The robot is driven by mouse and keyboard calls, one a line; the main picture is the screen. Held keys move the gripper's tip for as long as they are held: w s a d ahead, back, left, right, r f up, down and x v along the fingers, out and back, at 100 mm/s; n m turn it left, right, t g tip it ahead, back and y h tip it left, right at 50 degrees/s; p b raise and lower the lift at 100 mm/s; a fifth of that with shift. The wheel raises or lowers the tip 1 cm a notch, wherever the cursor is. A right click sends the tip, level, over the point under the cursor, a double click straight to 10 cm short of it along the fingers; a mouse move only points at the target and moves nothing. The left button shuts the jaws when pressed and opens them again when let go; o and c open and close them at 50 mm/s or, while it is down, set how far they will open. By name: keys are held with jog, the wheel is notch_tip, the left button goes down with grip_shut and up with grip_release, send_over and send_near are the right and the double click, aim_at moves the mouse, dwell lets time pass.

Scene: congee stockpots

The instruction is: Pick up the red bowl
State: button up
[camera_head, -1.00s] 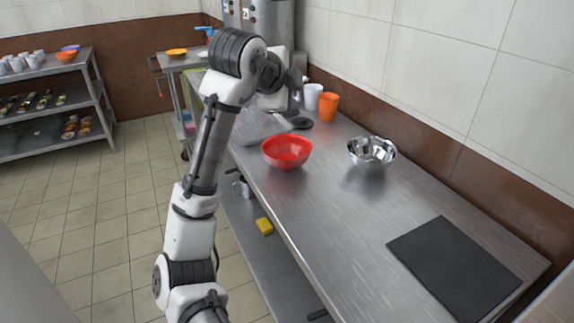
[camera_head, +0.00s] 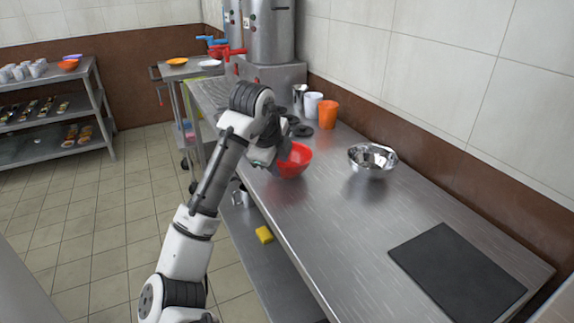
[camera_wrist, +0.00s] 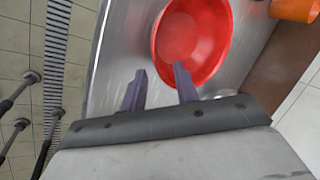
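The red bowl (camera_head: 295,160) stands upright on the steel counter, near its left edge. My gripper (camera_head: 272,158) is at the bowl's left side in the head view, and the arm hides part of the bowl. In the wrist view the bowl (camera_wrist: 192,42) lies just beyond the fingertips, its inside showing empty. My gripper's two fingers (camera_wrist: 160,78) are spread apart with a clear gap. The right finger overlaps the near rim of the bowl in the picture. I cannot tell whether it touches.
A metal bowl (camera_head: 372,159) stands right of the red bowl. An orange cup (camera_head: 328,113), a white cup (camera_head: 312,105) and a metal cup (camera_head: 299,97) stand behind, near the wall. A black board (camera_head: 458,270) lies at the front of the counter (camera_head: 330,215), with clear counter between.

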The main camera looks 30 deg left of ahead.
aim_at(281, 170)
jog(key=x, duration=0.4)
jog(key=shift+w+a+f+p, duration=0.1)
jog(key=shift+w+f+p, duration=0.1)
jog(key=shift+p, duration=0.1)
jog(key=shift+c, duration=0.3)
jog(key=shift+s, duration=0.1)
grip_shut()
